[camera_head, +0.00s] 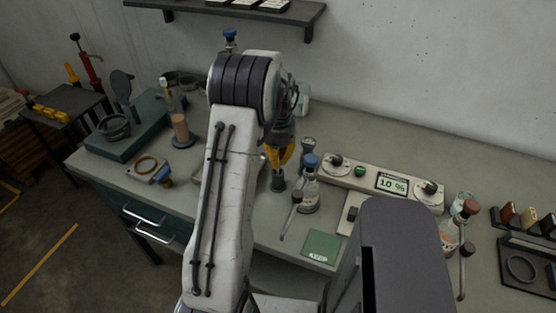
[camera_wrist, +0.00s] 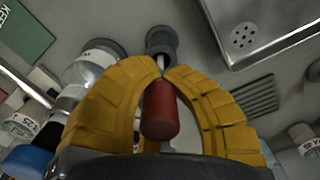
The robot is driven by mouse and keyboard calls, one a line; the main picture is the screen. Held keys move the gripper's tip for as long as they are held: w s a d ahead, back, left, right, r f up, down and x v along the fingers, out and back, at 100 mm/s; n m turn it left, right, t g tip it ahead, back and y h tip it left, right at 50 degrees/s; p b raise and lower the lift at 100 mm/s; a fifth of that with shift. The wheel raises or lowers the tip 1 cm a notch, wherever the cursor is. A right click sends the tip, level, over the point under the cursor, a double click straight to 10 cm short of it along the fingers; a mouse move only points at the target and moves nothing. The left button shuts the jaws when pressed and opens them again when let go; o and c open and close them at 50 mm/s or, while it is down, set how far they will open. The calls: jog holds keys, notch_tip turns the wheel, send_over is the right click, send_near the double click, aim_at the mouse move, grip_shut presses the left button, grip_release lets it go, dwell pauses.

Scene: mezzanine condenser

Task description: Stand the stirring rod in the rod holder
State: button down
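My gripper (camera_wrist: 163,72) has yellow fingers. Their tips close on the thin pale shaft of the stirring rod (camera_wrist: 162,62). The rod's red end (camera_wrist: 159,110) sits between the fingers, nearest the wrist camera. The dark grey rod holder (camera_wrist: 161,40) lies just past the fingertips, and the shaft runs to its opening. I cannot tell how deep the rod reaches into it. In the head view my gripper (camera_head: 283,156) points down right above the holder (camera_head: 278,183) on the bench. The rod is hidden there by the gripper and arm.
A blue-stoppered bottle (camera_head: 308,188) stands close right of the holder. A control panel (camera_head: 362,180) reading 10 % and a green pad (camera_head: 321,246) lie farther right. A metal tray (camera_wrist: 265,25) is near the holder in the wrist view. A wall shelf (camera_head: 240,14) hangs behind.

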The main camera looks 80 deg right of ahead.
jog(key=c, duration=1.3)
grip_release()
jog(key=shift+o, duration=0.2)
jog(key=shift+r, duration=0.1)
jog(key=shift+d+r, duration=0.15)
jog(key=shift+r, duration=3.75)
